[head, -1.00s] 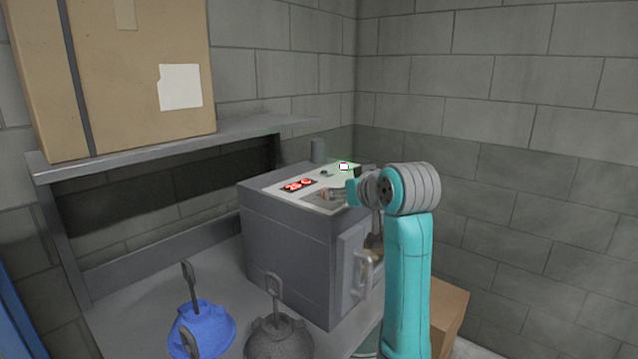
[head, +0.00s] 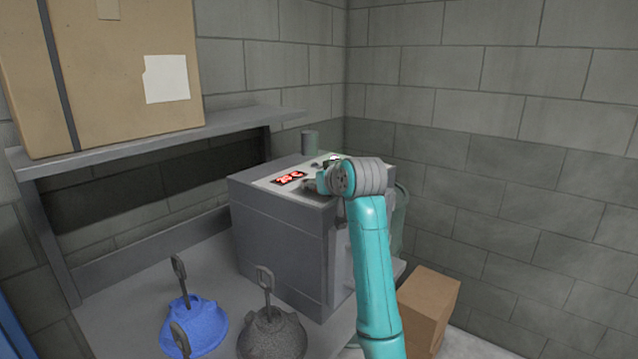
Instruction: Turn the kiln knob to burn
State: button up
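The kiln (head: 280,240) is a grey box on the bench, with a pale control panel on its top. A red lit display (head: 290,178) shows on the panel. A small dark knob-like part (head: 317,164) sits on the panel behind the display, partly beside my arm. My gripper (head: 310,186) is low over the panel's right part, just right of the display. My wrist hides much of it and the panel behind it. I cannot tell whether its fingers touch anything or are open.
A blue hood (head: 195,328) and a dark grey hood (head: 272,335) with upright handles stand on the bench in front. A large cardboard box (head: 105,90) rests on the shelf (head: 150,144). A smaller box (head: 430,305) is at right, on the floor side.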

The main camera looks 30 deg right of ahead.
grip_shut()
dwell(0.4)
jog(key=m+g+h, duration=0.1)
jog(key=m+h, duration=0.3)
jog(key=shift+a+g, duration=0.15)
jog(key=shift+g, duration=0.25)
jog(key=m+g+h, duration=0.4)
jog(key=m, duration=0.1)
jog(key=shift+h, duration=0.4)
jog(key=m+g+h, duration=0.2)
jog(key=m+g, duration=0.2)
jog(key=g, duration=0.1)
jog(key=shift+m, duration=0.4)
jog(key=shift+m+g, duration=1.9)
jog(key=shift+g, duration=0.5)
jog(key=shift+f, duration=0.1)
